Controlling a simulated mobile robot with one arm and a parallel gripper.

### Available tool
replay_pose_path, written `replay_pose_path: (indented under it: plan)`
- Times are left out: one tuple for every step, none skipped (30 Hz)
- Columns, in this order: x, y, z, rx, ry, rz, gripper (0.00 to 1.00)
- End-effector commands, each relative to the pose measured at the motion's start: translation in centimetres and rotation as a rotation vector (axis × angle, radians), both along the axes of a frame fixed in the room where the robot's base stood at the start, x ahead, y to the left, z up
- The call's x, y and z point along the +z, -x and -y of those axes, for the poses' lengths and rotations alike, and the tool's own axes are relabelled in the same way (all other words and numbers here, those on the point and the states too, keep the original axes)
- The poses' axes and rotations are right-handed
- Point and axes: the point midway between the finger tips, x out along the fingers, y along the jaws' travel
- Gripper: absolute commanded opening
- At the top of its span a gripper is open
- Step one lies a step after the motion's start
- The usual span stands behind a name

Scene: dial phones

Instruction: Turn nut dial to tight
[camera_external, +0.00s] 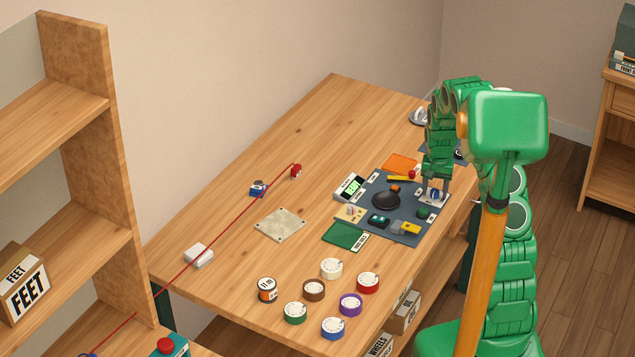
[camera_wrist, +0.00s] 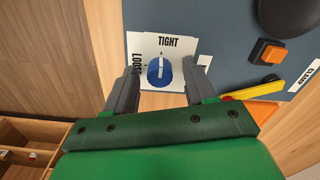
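The nut dial (camera_wrist: 160,71) is a blue round knob with a white stripe, set on a white label plate (camera_wrist: 180,46). The plate reads TIGHT at the top and LOOSE at the left in the wrist view. The stripe runs nearly upright in that view, its upper end toward the TIGHT side. My gripper (camera_wrist: 167,80) is open, with one dark finger on each side of the dial and visible gaps to it. In the external view my gripper (camera_external: 437,186) points down over the right edge of the dark board, close above the blue dial (camera_external: 434,194), which it partly hides.
The dark board (camera_external: 370,200) holds a black round part (camera_external: 387,200), an orange button (camera_wrist: 271,52), a yellow lever (camera_wrist: 254,90) and small modules. Several coloured dials, including a red one (camera_external: 368,281), stand near the table's front. The table's left rear is mostly clear.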

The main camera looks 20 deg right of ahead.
Motion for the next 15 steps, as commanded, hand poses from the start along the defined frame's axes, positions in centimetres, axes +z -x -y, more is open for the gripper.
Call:
replay_pose_path:
  plan:
    - [0.0, 0.0, 0.0, 0.0, 0.0, 0.0, 0.54]
    - [0.0, 0.0, 0.0, 0.0, 0.0, 0.0, 0.54]
    - [0.0, 0.0, 0.0, 0.0, 0.0, 0.0, 0.54]
    - [0.0, 0.0, 0.0, 0.0, 0.0, 0.0, 0.54]
    - [0.0, 0.0, 0.0, 0.0, 0.0, 0.0, 0.54]
    - [0.0, 0.0, 0.0, 0.0, 0.0, 0.001, 0.54]
    - [0.1, 0.0, 0.0, 0.0, 0.0, 0.001, 0.54]
    - [0.1, 0.0, 0.0, 0.0, 0.0, 0.001, 0.54]
    - [0.3, 0.0, 0.0, 0.0, 0.0, 0.001, 0.54]
    - [0.4, 0.0, 0.0, 0.0, 0.0, 0.001, 0.54]
    - [0.6, 0.0, 0.0, 0.0, 0.0, 0.001, 0.54]
    - [0.9, 0.0, 0.0, 0.0, 0.0, 0.001, 0.54]
    - [1.1, 0.0, 0.0, 0.0, 0.0, 0.001, 0.54]
    - [1.4, 0.0, 0.0, 0.0, 0.0, 0.001, 0.54]
    - [1.9, 0.0, 0.0, 0.0, 0.0, 0.0, 0.54]
